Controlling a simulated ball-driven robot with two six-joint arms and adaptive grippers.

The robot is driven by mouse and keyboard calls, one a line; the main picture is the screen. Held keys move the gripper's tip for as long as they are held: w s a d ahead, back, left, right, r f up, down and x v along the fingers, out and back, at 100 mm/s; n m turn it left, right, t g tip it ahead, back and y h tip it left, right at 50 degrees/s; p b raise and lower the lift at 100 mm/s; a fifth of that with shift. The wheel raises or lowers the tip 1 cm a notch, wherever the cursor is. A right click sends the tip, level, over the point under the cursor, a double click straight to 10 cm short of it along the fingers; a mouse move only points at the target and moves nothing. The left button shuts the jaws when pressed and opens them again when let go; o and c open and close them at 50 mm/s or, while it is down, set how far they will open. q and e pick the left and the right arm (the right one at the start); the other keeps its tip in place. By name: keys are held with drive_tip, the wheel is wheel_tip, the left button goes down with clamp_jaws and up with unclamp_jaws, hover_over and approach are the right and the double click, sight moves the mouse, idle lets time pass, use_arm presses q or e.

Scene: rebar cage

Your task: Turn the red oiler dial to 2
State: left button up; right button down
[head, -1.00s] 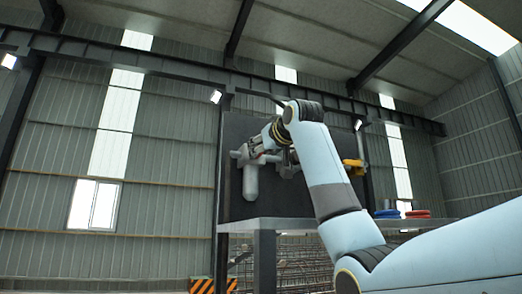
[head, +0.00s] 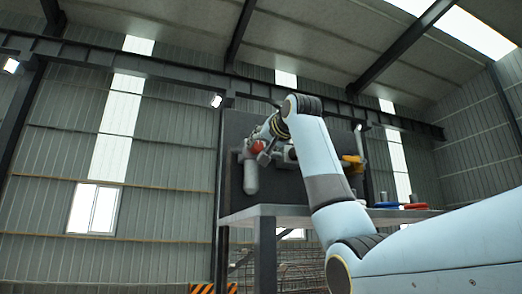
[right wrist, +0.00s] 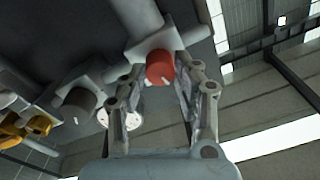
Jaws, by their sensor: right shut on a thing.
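The red oiler dial (right wrist: 160,68) shows in the right wrist view as a short red knob with a small pale mark near its lower edge. It sits at the end of a grey fitting. My right gripper (right wrist: 160,75) has one finger on each side of the dial and is shut on it. In the head view, the red dial (head: 257,147) shows on the dark panel beside my right gripper (head: 263,146), above a grey hanging cylinder (head: 251,179). The numbers around the dial cannot be read. My left gripper is not in view.
A yellow fitting (head: 352,163) is on the panel to the right. A grey shelf (head: 235,215) stands below, with blue (head: 387,205) and red (head: 416,206) items.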

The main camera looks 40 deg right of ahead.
drive_tip(key=shift+m+b, duration=1.05)
drive_tip(key=shift+m, duration=1.35)
drive_tip(key=c, duration=1)
unclamp_jaws()
drive_tip(key=v, duration=1.2)
drive_tip(key=shift+f, duration=0.15)
